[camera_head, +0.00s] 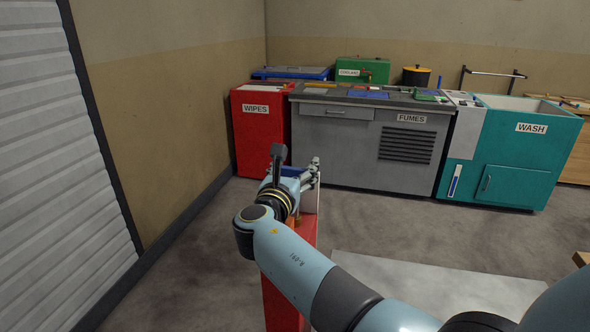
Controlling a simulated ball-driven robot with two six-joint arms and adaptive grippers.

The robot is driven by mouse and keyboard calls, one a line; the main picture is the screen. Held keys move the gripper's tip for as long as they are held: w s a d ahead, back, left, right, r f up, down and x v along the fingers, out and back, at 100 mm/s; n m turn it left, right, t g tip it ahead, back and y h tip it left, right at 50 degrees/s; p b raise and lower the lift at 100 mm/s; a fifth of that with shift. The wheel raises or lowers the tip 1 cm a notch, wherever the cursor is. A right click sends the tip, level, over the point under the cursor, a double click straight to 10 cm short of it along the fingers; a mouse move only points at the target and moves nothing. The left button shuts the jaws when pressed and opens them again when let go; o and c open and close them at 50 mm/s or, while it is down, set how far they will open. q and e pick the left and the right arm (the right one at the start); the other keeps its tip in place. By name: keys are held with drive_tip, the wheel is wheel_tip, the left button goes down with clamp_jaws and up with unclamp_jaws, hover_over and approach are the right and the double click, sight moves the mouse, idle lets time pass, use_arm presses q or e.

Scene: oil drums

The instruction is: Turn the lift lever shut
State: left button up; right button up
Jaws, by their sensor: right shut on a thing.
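My right arm reaches in from the lower right to a red post (284,302) standing on the floor. My right gripper (314,170) is at the top of the post, partly hidden behind my wrist. It is shut on the lift lever, of which a short blue part (293,171) seems to show beside the fingers. Most of the lever and its pivot are hidden by my wrist, so its angle cannot be told. My left gripper is out of view.
Behind stand a red WIPES cabinet (262,135), a grey FUMES bench (350,151) and a teal WASH unit (540,150). A grey shutter (55,150) and a wall are at left. A pale flat plate (430,285) lies at right; the floor between is clear.

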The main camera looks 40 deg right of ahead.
drive_tip(key=o, duration=1.2)
wheel_tip(320, 180, up, 10)
drive_tip(key=shift+r, duration=0.1)
drive_tip(key=shift+a, duration=0.1)
